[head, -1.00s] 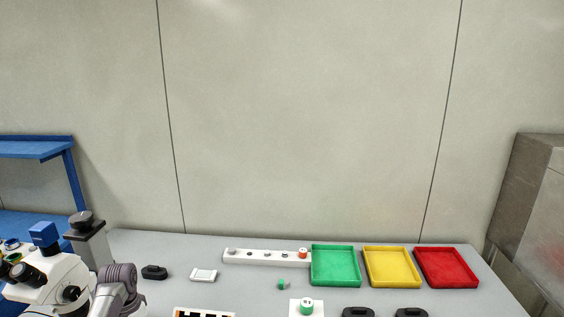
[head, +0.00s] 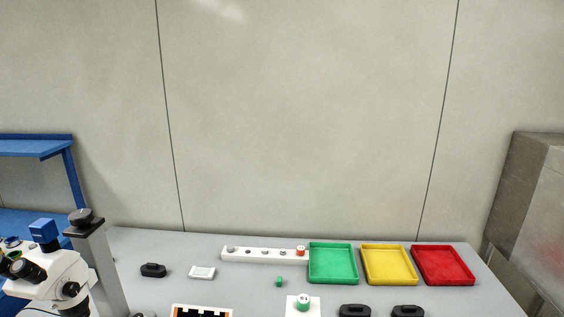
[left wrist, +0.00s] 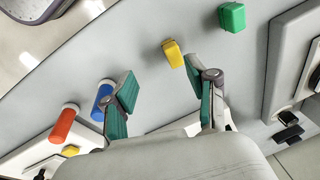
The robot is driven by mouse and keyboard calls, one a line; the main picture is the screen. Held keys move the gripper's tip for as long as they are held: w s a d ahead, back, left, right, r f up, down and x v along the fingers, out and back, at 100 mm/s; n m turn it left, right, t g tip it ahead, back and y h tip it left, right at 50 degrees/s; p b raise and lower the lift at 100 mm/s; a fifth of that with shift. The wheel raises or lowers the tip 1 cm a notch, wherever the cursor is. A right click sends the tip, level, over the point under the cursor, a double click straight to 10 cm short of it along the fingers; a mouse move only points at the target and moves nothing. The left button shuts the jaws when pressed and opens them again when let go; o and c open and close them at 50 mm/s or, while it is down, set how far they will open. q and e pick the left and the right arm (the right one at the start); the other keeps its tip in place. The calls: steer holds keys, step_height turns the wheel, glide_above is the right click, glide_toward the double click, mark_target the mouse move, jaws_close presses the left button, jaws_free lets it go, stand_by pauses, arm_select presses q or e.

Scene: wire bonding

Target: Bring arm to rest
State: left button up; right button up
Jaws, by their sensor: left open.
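My left gripper (left wrist: 158,84) shows only in the left wrist view. Its two fingers are spread wide, with nothing between them but bare grey surface. A yellow block (left wrist: 173,54) lies just beyond the right fingertip. A green block (left wrist: 232,17) lies farther off at the upper right. A blue cylinder (left wrist: 102,101) is beside the left finger and partly hidden by it; I cannot tell whether they touch. A red cylinder (left wrist: 63,125) is farther left. My right gripper is in neither view.
In the head view, green (head: 333,281), yellow (head: 390,283) and red (head: 443,283) trays stand at the table's right. A white strip (head: 262,257) with spools lies left of them. A microscope (head: 62,275) stands at the far left. Small black items lie near the front.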

arm_select(q)
steer(key=s+d+r+n+t+h, duration=0.1)
steer(key=s+d+r, duration=0.3)
steer(key=s, duration=0.5)
steer(key=s+d+r+t, duration=0.1)
steer(key=s+d+r, duration=0.35)
steer(key=s, duration=0.45)
step_height(320, 180, down, 32)
steer(key=s+g+b, duration=0.2)
steer(key=s+b, duration=0.1)
steer(key=b, duration=0.1)
steer(key=s+a+f+b, duration=0.1)
steer(key=s+f, duration=0.6)
steer(key=f, duration=0.1)
steer(key=s+a+f+b, duration=0.1)
steer(key=s+a+f, duration=0.1)
steer(key=s+f, duration=0.6)
steer(key=shift+s+a+g, duration=0.2)
steer(key=shift+a+g, duration=0.1)
steer(key=shift+s, duration=0.1)
